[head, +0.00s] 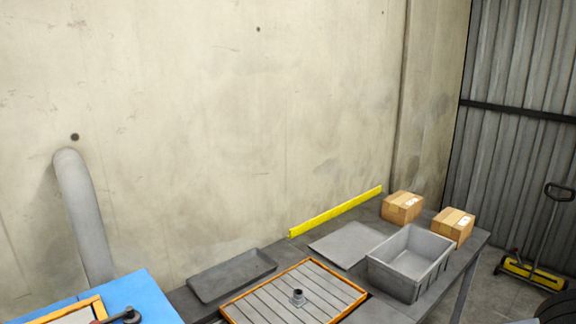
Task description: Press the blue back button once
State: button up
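The blue back button cannot be made out in the head view. A blue machine top (137,291) shows at the bottom left, cut off by the picture's lower edge. It carries an orange-framed panel (96,306) and a dark handle-like part (128,316). My gripper is not in view.
A dark table (378,310) along the wall holds a shallow dark tray (232,275), an orange-framed slatted panel (262,300), a flat grey plate (347,244), a grey bin (409,262) and cardboard boxes (402,207). A yellow pallet jack (530,270) stands at right.

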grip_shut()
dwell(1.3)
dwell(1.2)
